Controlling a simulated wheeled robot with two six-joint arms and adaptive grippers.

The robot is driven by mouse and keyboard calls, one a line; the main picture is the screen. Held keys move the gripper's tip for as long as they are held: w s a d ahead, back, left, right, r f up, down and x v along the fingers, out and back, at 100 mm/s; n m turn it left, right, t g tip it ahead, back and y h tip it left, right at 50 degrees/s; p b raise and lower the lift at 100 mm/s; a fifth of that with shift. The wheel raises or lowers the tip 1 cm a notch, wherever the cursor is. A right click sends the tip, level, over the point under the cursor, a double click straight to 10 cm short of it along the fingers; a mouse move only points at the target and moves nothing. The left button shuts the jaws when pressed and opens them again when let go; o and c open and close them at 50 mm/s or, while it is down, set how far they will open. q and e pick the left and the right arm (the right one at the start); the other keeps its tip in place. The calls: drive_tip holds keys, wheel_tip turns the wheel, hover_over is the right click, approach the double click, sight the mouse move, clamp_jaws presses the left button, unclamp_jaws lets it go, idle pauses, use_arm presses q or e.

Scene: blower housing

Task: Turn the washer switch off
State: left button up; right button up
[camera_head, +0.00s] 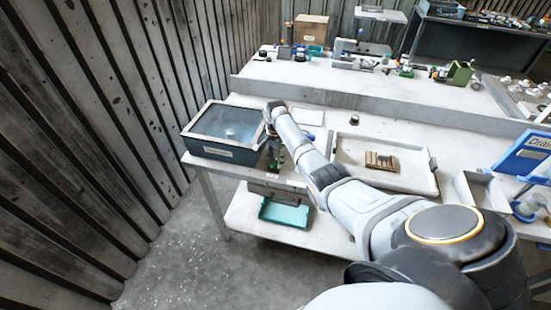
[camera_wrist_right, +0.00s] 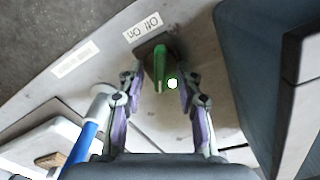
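The washer switch (camera_wrist_right: 160,66) is a green lever on a dark base, with an "Off On" label (camera_wrist_right: 142,28) beside it that reads upside down in the right wrist view. A small bright light with a green rim (camera_wrist_right: 172,84) shows just beside the lever. My right gripper (camera_wrist_right: 160,78) is open, with one finger on each side of the lever; I cannot tell whether either touches it. In the head view, my right gripper (camera_head: 274,148) is at the front edge of the bench, beside the blue washer box (camera_head: 212,150), partly hidden by my arm. My left gripper is not in view.
The washer box has a clear lid and stands close to the gripper. A white tray (camera_head: 425,185) with a brown slatted block (camera_head: 382,162) lies to the right on the bench. A teal bin (camera_head: 285,213) sits on the lower shelf. The floor in front is clear.

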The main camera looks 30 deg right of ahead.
drive_tip(key=shift+c, duration=0.3)
clamp_jaws()
drive_tip(key=shift+r+n+p, duration=0.15)
drive_tip(key=shift+n+p, duration=0.55)
drive_tip(key=shift+n, duration=0.3)
drive_tip(key=n+p, duration=0.1)
drive_tip(key=n, duration=0.1)
drive_tip(key=shift+w+n, duration=0.1)
drive_tip(key=shift+n, duration=0.3)
drive_tip(key=n, duration=0.3)
drive_tip(key=shift+p, duration=0.4)
drive_tip(key=shift+w+a+n, duration=0.1)
drive_tip(key=shift+n, duration=2.1)
